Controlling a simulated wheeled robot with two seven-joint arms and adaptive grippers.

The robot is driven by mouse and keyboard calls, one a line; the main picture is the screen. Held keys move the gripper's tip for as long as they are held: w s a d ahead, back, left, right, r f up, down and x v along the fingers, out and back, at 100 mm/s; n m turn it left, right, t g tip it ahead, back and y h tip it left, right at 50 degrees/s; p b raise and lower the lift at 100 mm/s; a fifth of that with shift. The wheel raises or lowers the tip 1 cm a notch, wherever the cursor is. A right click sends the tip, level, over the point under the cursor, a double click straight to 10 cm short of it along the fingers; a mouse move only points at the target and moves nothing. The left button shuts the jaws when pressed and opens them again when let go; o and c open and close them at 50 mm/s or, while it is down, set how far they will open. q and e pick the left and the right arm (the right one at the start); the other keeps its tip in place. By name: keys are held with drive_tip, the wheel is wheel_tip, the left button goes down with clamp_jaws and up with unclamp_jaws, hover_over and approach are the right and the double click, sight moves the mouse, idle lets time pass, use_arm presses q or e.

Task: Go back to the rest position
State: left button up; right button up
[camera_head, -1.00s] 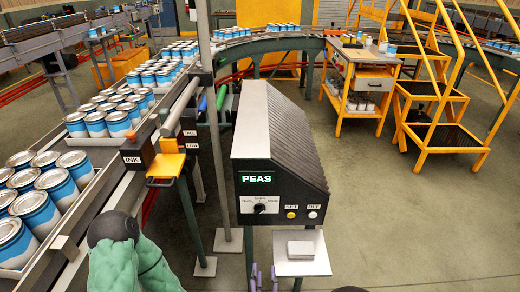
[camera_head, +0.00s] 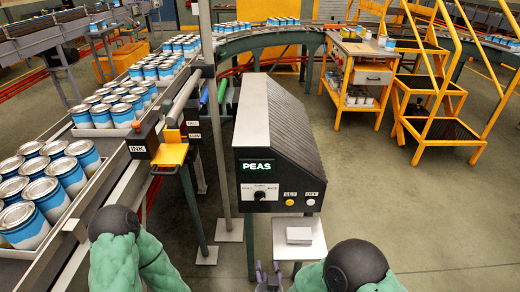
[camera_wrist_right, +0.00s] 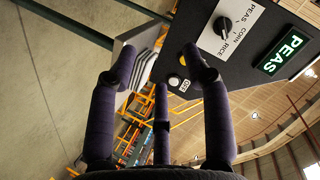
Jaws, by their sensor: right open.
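My right gripper (camera_head: 268,268) shows at the bottom centre of the head view, its purple fingers pointing up below the control box (camera_head: 280,145). In the right wrist view the gripper (camera_wrist_right: 160,68) has its fingers spread apart with nothing between them. The box's knob (camera_wrist_right: 223,27) and lit PEAS display (camera_wrist_right: 283,53) lie beyond the fingertips, apart from them. My right arm's dark joint shows at the lower right of the head view. My left arm shows at the lower left, its hand hidden or outside the frame.
A small shelf (camera_head: 313,250) with a white stack (camera_head: 299,235) juts out below the box, close to my right gripper. The conveyor (camera_head: 105,185) carries trays of blue-and-white cans on the left. An orange-topped INK unit (camera_head: 170,156) stands beside it.

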wheel_tip(320, 180, down, 6)
drive_tip(key=s+d+f+n+g, duration=0.1)
drive_tip(key=d+n+g, duration=0.1)
drive_tip(key=d+g, duration=0.15)
drive_tip(key=s+d+f+n+g+y+p, duration=0.1)
drive_tip(key=s+d+f+g, duration=0.1)
drive_tip(key=s+f+g, duration=0.2)
drive_tip(key=s+d+f+n+g+y+p, duration=0.1)
drive_tip(key=s+f+g, duration=0.3)
drive_tip(key=s, duration=0.7)
drive_tip(key=shift+d+n+g+y, duration=0.4)
drive_tip(key=shift+d+g+y, duration=0.15)
drive_tip(key=shift+g, duration=0.4)
drive_tip(key=shift+w, duration=0.1)
